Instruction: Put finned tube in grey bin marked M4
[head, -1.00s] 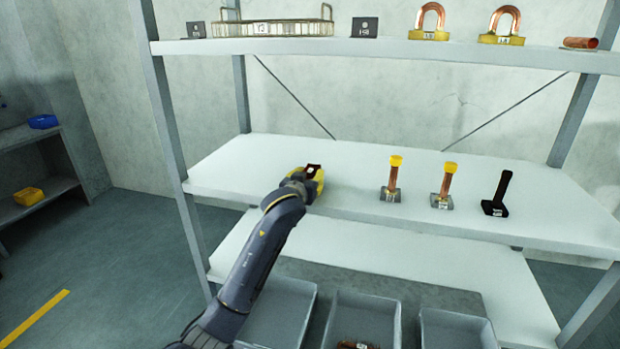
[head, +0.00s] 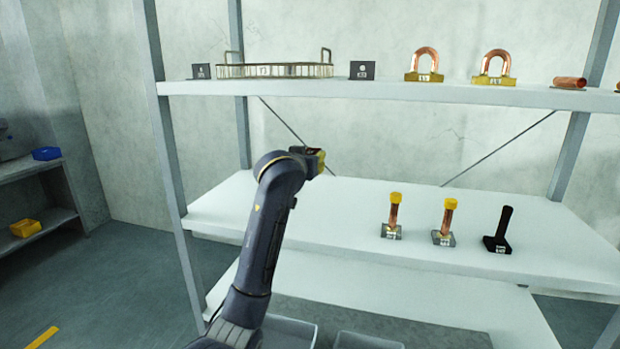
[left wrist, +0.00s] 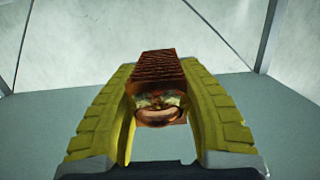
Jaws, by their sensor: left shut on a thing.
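My left gripper (left wrist: 160,120) is shut on a reddish-brown ribbed copper piece, the finned tube (left wrist: 158,70). The tube stands up between the yellow fingers, its round open copper end towards the wrist camera. In the head view my left gripper (head: 319,160) is raised above the left part of the middle shelf, and my own arm largely hides the tube there. Grey bins show at the bottom edge, one beside my arm (head: 300,328) and one further right (head: 365,341). Both are cut off, and no M4 mark is readable. My right gripper is not in view.
The middle shelf (head: 330,215) holds two yellow-capped copper pieces (head: 393,212) (head: 445,218) and a black stand (head: 497,230). The top shelf (head: 400,92) carries a wire basket (head: 275,71) and two copper U-bends (head: 424,64) (head: 495,66). A left post (head: 165,130) stands near my arm.

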